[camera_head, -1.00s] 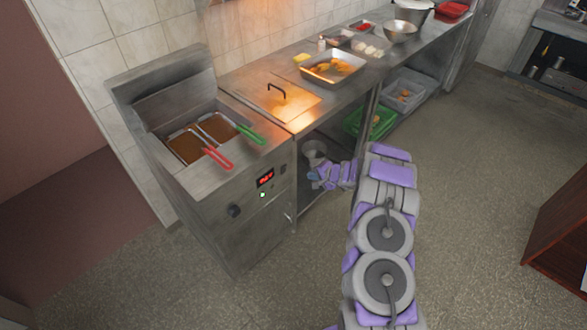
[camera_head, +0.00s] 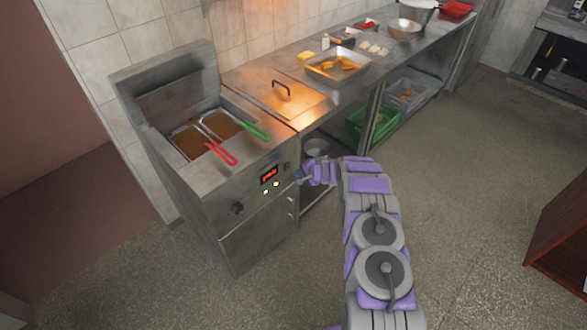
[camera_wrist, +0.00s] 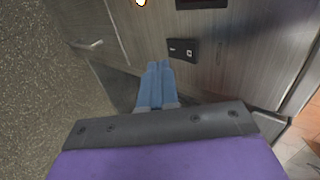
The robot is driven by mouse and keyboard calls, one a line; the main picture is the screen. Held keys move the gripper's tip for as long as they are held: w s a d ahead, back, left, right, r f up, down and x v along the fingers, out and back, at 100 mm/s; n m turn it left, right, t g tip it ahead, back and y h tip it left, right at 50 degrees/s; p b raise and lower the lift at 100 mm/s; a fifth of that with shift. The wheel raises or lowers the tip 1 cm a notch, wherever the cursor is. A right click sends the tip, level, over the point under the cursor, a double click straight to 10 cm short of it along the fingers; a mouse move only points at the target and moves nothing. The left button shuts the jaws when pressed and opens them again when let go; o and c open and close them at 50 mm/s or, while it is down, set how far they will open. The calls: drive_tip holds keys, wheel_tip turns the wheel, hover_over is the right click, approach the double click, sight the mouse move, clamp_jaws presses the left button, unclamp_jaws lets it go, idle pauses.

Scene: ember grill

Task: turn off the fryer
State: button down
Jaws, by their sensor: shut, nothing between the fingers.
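The fryer (camera_head: 262,222) is a steel cabinet at the left in the head view. Two baskets with a red handle (camera_head: 222,152) and a green handle (camera_head: 252,129) sit in its oil. Its front panel has a lit red display (camera_head: 269,175), two white lights and a dark knob (camera_head: 237,208). In the wrist view a black rocker switch (camera_wrist: 182,49) marked with a line and a square or circle is on the steel panel. My gripper (camera_wrist: 160,66) is shut and empty, its blue fingertips just below the switch; I cannot tell whether they touch it. My gripper (camera_head: 299,175) is beside the panel's right end in the head view.
A steel counter (camera_head: 310,90) with a lidded section and a food tray (camera_head: 337,76) runs to the right. A green crate (camera_head: 372,128) is on the shelf below. A cabinet door handle (camera_wrist: 88,45) juts out.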

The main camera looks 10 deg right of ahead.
sight(288, 167)
drive_tip(key=shift+w+a+r+b, duration=0.1)
drive_tip(key=shift+w+a+b, duration=0.25)
drive_tip(key=shift+w+a, duration=0.75)
drive_tip(key=shift+w+d+r, duration=0.1)
drive_tip(key=shift+w+r, duration=0.1)
drive_tip(key=shift+w, duration=0.3)
